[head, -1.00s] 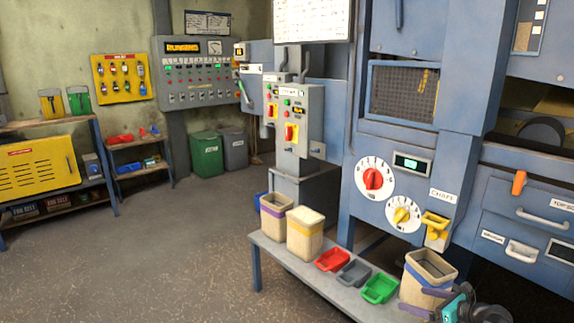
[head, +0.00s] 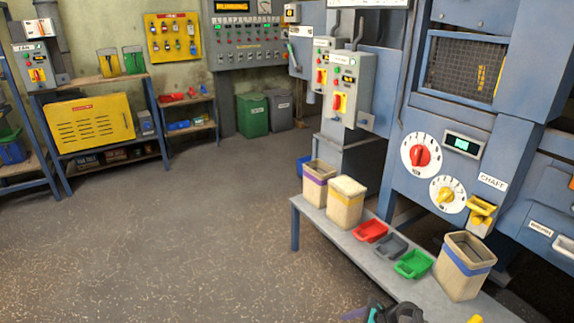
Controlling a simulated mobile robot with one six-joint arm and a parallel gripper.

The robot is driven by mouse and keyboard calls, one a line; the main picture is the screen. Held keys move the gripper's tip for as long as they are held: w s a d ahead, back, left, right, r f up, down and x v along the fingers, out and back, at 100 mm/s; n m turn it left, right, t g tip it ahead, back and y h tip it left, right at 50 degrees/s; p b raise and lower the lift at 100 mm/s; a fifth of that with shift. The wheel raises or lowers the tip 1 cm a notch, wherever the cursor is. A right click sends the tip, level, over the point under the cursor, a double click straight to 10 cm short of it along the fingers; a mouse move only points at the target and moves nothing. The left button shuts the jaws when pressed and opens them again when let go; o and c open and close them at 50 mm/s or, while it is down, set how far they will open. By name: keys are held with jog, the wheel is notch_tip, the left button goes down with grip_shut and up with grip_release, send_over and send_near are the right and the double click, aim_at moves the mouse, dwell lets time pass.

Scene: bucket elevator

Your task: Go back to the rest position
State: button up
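My gripper (head: 378,313) shows only in part at the bottom edge of the head view, with a purple piece and teal and dark parts of my wrist. Its fingertips are mostly cut off, so I cannot tell whether it is open or holds anything. It appears in front of the grey bench (head: 325,235), to the left of the blue-banded bin (head: 462,275). That bin stands upright at the bench's near end.
The bench also bears a purple-banded bin (head: 317,190), a filled yellow-banded bin (head: 345,210), and red (head: 370,231), grey (head: 391,245) and green (head: 412,264) scoops. The blue machine (head: 440,120) stands behind. The floor (head: 170,240) at left is clear.

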jog(key=s+a+f+n+g+h+p, duration=0.1)
jog(key=s+a+f+n+g, duration=0.2)
jog(key=s, duration=0.4)
jog(key=s+a+f+n+g+h+p, duration=0.1)
jog(key=s+a+f+n, duration=0.1)
jog(key=s+a+n, duration=0.3)
jog(key=s+a+f+n+g+h+p, duration=0.1)
jog(key=s+a+f+n+g+h, duration=0.15)
jog(key=s, duration=0.55)
jog(key=s+d+f+n+g+h, duration=0.1)
jog(key=s+d+n+h, duration=0.3)
jog(key=s+d+n, duration=0.4)
jog(key=s+n, duration=0.1)
jog(key=n, duration=0.4)
jog(key=shift+s+f+g, duration=0.15)
jog(key=shift+s+g, duration=0.05)
jog(key=shift+g, duration=0.15)
